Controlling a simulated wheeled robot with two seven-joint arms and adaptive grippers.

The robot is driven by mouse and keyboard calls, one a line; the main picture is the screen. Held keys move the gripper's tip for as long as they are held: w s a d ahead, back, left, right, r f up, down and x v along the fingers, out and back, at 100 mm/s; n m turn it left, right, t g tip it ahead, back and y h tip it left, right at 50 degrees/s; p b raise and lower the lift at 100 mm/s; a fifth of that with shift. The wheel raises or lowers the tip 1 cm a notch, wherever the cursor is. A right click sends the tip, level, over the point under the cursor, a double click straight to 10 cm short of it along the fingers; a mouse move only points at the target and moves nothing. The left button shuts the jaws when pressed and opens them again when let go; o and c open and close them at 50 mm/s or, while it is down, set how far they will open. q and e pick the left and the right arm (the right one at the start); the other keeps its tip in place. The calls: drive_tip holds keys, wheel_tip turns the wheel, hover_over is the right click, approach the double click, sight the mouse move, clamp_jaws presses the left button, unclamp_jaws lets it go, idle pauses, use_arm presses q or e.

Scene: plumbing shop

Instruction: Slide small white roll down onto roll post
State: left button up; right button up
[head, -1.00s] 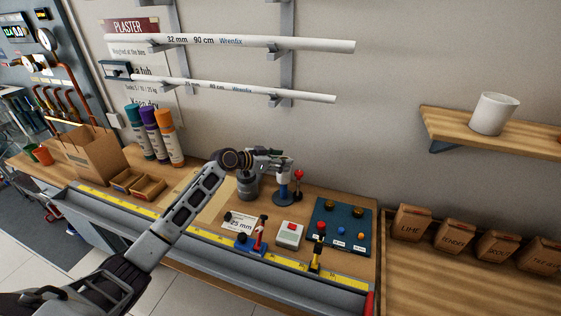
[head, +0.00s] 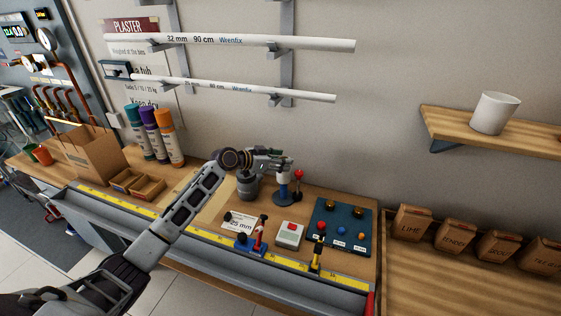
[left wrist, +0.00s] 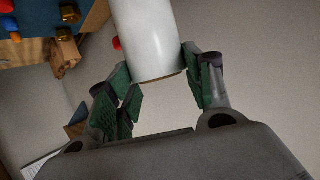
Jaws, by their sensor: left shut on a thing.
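The small white roll (head: 283,172) is upright in my left gripper (head: 279,160) above the back part of the bench. In the left wrist view the roll (left wrist: 148,40) is large and smooth, between the green-padded fingers of the gripper (left wrist: 158,82). A blue round base (head: 283,191) stands directly under the roll in the head view; it looks like the base of the roll post. The post's shaft is hidden, so I cannot tell how far the roll is around it. My right gripper is out of view.
A red-knobbed stand (head: 298,176) is close to the right of the roll. A dark grey cylinder (head: 247,187) is to its left.

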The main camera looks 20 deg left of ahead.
sight(280, 177)
use_arm(q)
drive_tip(key=shift+f+b, duration=1.4)
drive_tip(key=shift+f, duration=0.25)
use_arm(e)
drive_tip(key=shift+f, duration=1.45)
use_arm(q)
drive_tip(key=shift+f+b, duration=0.5)
drive_tip(key=shift+f, duration=0.2)
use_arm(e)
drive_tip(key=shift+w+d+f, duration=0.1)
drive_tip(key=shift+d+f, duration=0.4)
use_arm(q)
drive_tip(key=shift+f+b, duration=0.55)
drive_tip(key=shift+f, duration=0.15)
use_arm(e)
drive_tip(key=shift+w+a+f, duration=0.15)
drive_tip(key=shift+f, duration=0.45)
use_arm(q)
drive_tip(key=shift+f, duration=0.1)
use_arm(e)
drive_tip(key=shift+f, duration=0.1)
use_arm(q)
drive_tip(key=shift+f+b, duration=0.25)
drive_tip(key=shift+b, duration=0.1)
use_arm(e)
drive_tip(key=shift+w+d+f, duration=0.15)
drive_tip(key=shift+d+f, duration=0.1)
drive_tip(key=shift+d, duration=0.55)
